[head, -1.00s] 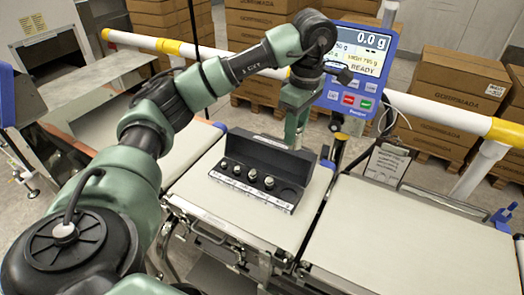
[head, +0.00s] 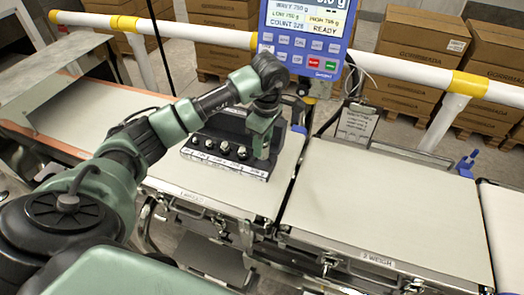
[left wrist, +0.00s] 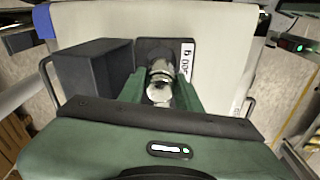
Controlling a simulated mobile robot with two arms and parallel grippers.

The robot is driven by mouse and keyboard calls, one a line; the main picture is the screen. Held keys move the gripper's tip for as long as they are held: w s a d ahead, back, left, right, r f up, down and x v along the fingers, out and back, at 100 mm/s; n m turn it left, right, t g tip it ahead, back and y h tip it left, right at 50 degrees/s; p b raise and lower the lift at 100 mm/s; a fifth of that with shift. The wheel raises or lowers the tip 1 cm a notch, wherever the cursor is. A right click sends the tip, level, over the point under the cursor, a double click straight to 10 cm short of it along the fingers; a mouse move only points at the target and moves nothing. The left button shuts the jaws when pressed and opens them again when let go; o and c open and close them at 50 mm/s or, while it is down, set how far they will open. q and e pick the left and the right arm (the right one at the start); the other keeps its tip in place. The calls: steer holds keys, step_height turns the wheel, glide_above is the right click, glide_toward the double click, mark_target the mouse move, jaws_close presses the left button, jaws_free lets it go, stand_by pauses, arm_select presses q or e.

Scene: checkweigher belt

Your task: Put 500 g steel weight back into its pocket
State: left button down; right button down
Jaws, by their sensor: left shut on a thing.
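The black weight case (head: 228,138) stands open on the left belt section, with several steel weights (head: 225,148) in a row behind a white label strip. My left gripper (head: 262,155) points down over the right end of the case. In the left wrist view, the left gripper (left wrist: 160,95) is shut on the shiny 500 g steel weight (left wrist: 159,76). The weight is over the case end (left wrist: 163,44) beside the "500 g" label (left wrist: 187,65). The pocket is hidden beneath it, so I cannot tell whether the weight touches the bottom. My right gripper is out of view.
The raised case lid (left wrist: 95,75) stands close beside the gripper. A blue weighing display (head: 305,35) is behind the belt. The weigh section (head: 385,200) to the right is clear. A white and yellow rail (head: 190,32) runs behind, with cartons (head: 420,50) beyond.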

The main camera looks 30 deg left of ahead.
mark_target(265, 141)
arm_select(q)
step_height(265, 141, down, 4)
steer(key=shift+r+p, duration=0.15)
steer(key=shift+p, duration=0.2)
steer(key=c, duration=1)
jaws_free()
steer(key=shift+r, duration=0.3)
steer(key=r, duration=0.3)
steer(key=r+b, duration=0.1)
steer(key=r, duration=0.3)
steer(key=r+b, duration=0.1)
steer(key=r, duration=0.2)
steer(key=shift+d+r, duration=0.4)
steer(key=shift+r, duration=0.3)
